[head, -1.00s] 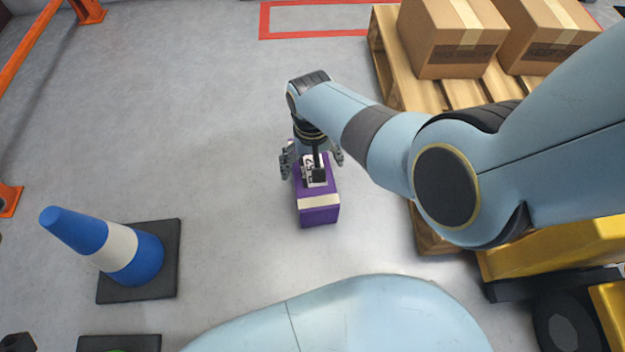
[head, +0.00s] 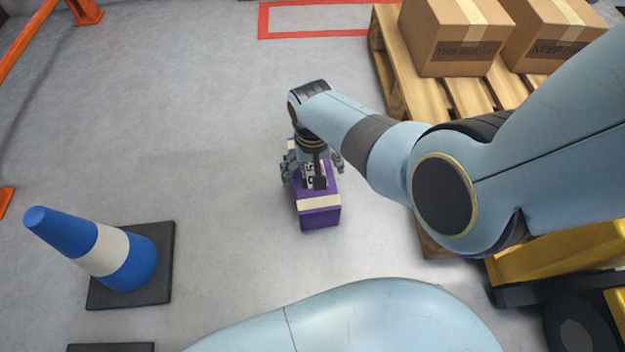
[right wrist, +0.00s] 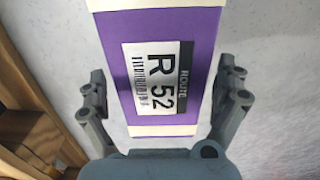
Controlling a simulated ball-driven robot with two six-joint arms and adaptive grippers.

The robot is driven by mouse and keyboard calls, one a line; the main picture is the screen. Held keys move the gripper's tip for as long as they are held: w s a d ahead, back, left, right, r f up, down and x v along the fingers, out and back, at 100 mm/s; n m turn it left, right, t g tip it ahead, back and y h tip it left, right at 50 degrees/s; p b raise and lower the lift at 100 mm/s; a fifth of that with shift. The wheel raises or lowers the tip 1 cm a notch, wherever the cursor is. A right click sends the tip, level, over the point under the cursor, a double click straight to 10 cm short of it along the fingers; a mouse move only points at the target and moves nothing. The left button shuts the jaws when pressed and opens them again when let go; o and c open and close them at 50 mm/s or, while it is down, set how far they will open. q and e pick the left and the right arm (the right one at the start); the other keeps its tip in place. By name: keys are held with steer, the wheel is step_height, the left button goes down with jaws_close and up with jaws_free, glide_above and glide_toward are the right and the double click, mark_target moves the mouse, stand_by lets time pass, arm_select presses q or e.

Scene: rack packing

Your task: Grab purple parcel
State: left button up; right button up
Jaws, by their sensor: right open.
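The purple parcel (head: 320,216) lies on the grey floor in the middle of the head view, with pale tape bands and a white label. In the right wrist view the parcel (right wrist: 203,60) fills the middle, and its label reads "ROUTE R 52". My right gripper (head: 313,172) is over the parcel, pointing down. In the right wrist view my right gripper (right wrist: 166,90) is open, with one finger on each side of the parcel and a gap on both sides. The gripper hides part of the parcel's top in the head view. My left gripper is not in view.
A wooden pallet (head: 398,84) with cardboard boxes (head: 452,58) stands at the right. A yellow wheeled vehicle (head: 560,248) is at the lower right. A blue and white cone (head: 95,250) stands at the left. Floor left of the parcel is clear.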

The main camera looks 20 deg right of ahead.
steer(key=c, duration=1.5)
steer(key=shift+o, duration=0.2)
steer(key=shift+r, duration=0.1)
